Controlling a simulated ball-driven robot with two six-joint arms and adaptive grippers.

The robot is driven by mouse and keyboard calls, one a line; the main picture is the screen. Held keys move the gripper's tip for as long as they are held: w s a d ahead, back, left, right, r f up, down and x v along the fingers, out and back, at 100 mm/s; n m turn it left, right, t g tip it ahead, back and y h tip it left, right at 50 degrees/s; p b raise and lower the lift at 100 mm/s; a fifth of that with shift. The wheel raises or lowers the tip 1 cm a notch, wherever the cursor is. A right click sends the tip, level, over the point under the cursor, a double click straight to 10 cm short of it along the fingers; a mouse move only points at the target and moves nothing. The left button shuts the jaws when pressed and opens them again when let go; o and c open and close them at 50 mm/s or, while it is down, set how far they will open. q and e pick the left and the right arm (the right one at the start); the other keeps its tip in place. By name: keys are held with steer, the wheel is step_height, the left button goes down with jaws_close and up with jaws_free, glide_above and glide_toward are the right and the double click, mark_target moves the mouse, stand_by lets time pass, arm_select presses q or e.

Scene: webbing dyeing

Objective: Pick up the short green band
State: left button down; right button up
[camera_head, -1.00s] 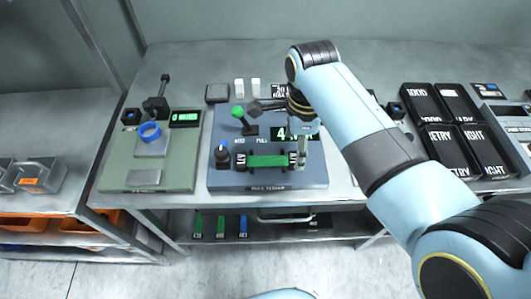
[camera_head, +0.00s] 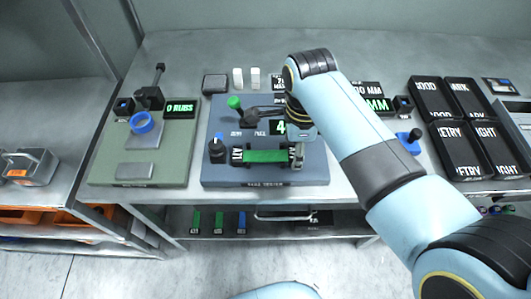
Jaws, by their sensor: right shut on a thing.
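The short green band (camera_head: 265,156) lies level across the blue-grey pull tester (camera_head: 240,181), between dark clamp parts at its two ends. My right gripper (camera_head: 297,162) reaches down from above at the band's right end. Its jaws are shut on the band there; the fingertips are small and the exact contact is hard to see. The arm hides part of the tester's right side and its green display. My left gripper is not in view.
A green-grey station with a blue ring (camera_head: 142,122) is at left. Black labelled trays (camera_head: 475,146) stand at right.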

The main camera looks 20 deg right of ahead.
steer(key=shift+w, duration=0.1)
steer(key=shift+c, duration=0.7)
